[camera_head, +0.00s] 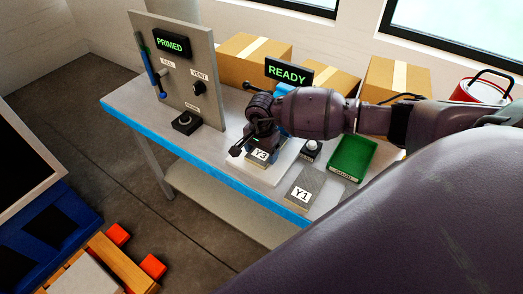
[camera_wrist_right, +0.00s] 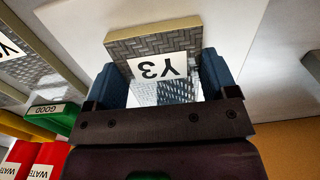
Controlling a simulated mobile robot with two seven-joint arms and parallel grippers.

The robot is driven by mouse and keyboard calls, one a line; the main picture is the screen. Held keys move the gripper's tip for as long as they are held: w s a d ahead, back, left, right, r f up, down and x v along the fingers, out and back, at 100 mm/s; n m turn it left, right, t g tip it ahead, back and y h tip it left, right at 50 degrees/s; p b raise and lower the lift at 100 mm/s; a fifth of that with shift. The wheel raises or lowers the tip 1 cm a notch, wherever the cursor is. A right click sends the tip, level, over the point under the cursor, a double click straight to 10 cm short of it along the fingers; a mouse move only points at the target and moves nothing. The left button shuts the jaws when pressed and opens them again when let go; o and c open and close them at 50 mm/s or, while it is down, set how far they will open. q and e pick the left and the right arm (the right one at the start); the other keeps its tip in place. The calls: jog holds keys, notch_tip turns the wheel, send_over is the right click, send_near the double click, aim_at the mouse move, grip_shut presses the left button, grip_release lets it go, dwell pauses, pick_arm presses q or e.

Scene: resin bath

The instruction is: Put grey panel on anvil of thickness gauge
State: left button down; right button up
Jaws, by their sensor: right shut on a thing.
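The grey panel, labelled Y3 (camera_head: 260,155), has a woven surface and a pale edge; it also shows in the right wrist view (camera_wrist_right: 150,43). My right gripper (camera_head: 257,143) is shut on it, with one blue finger at each side in the right wrist view (camera_wrist_right: 160,78). The panel is over the white base (camera_head: 235,161) of the thickness gauge, whose green READY display (camera_head: 288,72) stands behind. My right arm hides much of the gauge and its anvil, so I cannot tell whether the panel touches the anvil. My left gripper is not in view.
Another grey panel, Y1 (camera_head: 316,181), lies near the bench's front edge. A green GOOD tray (camera_head: 353,157) and a small button box (camera_head: 311,151) are right of the gauge. An upright control board (camera_head: 188,42) stands left. Cardboard boxes (camera_head: 400,78) stand behind.

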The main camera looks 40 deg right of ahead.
aim_at(261, 153)
jog(key=o, duration=1)
jog(key=shift+f, duration=0.1)
jog(key=shift+c, duration=0.2)
jog(key=shift+r, duration=0.45)
notch_tip(261, 153, up, 11)
jog(key=shift+r+b, duration=0.2)
jog(key=shift+b, duration=0.2)
